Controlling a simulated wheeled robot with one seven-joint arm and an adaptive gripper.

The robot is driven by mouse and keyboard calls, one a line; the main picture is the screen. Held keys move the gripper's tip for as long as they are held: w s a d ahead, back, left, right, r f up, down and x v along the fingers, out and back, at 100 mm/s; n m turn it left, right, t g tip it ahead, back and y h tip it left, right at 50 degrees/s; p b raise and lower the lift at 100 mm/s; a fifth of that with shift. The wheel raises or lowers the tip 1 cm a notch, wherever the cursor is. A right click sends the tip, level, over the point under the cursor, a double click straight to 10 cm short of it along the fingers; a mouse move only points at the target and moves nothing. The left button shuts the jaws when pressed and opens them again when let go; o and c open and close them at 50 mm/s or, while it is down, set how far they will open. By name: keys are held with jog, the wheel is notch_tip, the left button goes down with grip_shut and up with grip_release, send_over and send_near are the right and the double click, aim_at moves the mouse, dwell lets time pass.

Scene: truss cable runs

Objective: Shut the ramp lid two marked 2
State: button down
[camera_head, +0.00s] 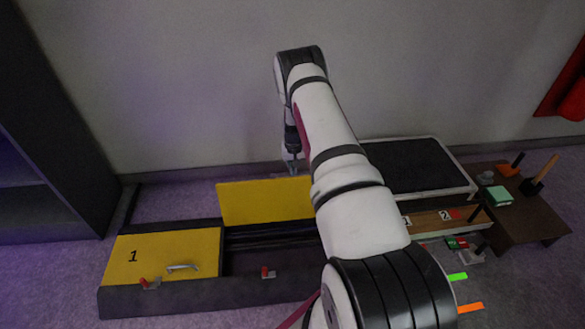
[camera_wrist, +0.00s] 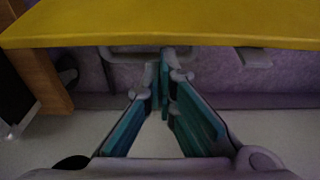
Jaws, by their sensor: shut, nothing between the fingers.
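The raised yellow lid (camera_head: 262,203) stands open, roughly upright, at the back of the dark ramp (camera_head: 285,285); no number shows on this face, and my arm hides its right part. In the wrist view the yellow panel (camera_wrist: 170,28) spans the top, with a grey handle (camera_wrist: 112,54) below its edge. My gripper (camera_head: 292,170) is behind the raised lid, near its top edge. In the wrist view my gripper (camera_wrist: 165,70) has its fingertips together, empty, close to the handle; whether they touch is unclear. The lid marked 1 (camera_head: 130,250) lies shut at the left.
Red latches (camera_head: 145,282) (camera_head: 267,272) sit along the ramp's front. A dark-topped case (camera_head: 415,165) and a wooden strip marked 2 (camera_head: 440,218) lie right of my arm. A brown table (camera_head: 530,215) with tools stands far right. The wall is close behind.

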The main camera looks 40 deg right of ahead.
jog(key=shift+s+a, duration=0.15)
dwell(0.3)
jog(key=s+a+f+t+p, duration=0.1)
jog(key=s+a+p, duration=0.1)
jog(key=s+a, duration=0.45)
jog(key=s+a+f+p, duration=0.15)
jog(key=s+a, duration=0.25)
jog(key=s, duration=0.5)
jog(key=s+a+f+b, duration=0.1)
jog(key=s+a+f, duration=0.1)
jog(key=s+f, duration=0.1)
jog(key=s+a+f+t+h+b, duration=0.1)
jog(key=s+a+f+b, duration=0.1)
jog(key=f, duration=0.4)
jog(key=s+a+f+t+h+b, duration=0.1)
jog(key=s+a+f+b, duration=0.1)
jog(key=s+f, duration=0.2)
jog(key=shift+s+a+f, duration=0.2)
jog(key=shift+s, duration=0.05)
jog(key=shift+s+a+f+t+h+b, duration=0.15)
jog(key=shift+f+t+h+b, duration=0.15)
jog(key=shift+f+t+b, duration=0.45)
jog(key=shift+f+g, duration=0.25)
